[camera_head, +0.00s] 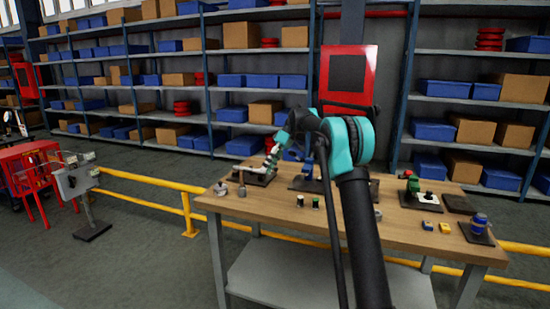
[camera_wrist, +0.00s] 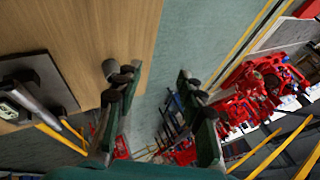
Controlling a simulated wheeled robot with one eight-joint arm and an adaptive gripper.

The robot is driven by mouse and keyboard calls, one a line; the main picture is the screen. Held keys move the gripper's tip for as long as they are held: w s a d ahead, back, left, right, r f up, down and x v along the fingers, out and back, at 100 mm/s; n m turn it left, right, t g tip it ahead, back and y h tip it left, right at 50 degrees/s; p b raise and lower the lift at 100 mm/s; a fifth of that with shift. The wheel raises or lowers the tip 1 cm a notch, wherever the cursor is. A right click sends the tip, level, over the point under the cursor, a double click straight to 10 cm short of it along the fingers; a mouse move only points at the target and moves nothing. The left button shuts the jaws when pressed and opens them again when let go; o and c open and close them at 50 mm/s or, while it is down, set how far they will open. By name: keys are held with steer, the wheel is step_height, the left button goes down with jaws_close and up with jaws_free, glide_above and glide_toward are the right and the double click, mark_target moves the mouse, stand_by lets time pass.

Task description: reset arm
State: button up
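My gripper (camera_wrist: 157,77) is open in the wrist view, with its two dark green fingers apart and nothing visible between them. It hangs over the edge of the wooden table (camera_wrist: 120,35), with floor below the gap. In the head view my arm reaches up over the table (camera_head: 400,230) and bends away to the left at a teal joint.
The table holds dark plates with parts, a blue part (camera_head: 480,222) and yellow blocks (camera_head: 445,228). Yellow rails (camera_head: 150,205), a grey box on a stand (camera_head: 77,181) and stocked shelves surround it. Red machinery (camera_wrist: 262,90) shows beyond the table in the wrist view.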

steer(key=s+d+f+m+t+h, duration=0.2)
steer(key=s+d+f+m, duration=0.2)
steer(key=s, duration=1)
steer(key=s+d+f+m+t+h, duration=0.2)
steer(key=s+d+f, duration=0.7)
steer(key=s, duration=0.6)
steer(key=s+d+f+m+t+h, duration=0.2)
steer(key=s+d+f+m+t, duration=0.2)
steer(key=s, duration=1)
steer(key=d+f+m, duration=0.2)
steer(key=d+f, duration=0.1)
steer(key=d, duration=0.1)
steer(key=shift+s+d+f+m, duration=0.2)
steer(key=shift+d+f+m, duration=0.1)
steer(key=shift+d+m, duration=0.1)
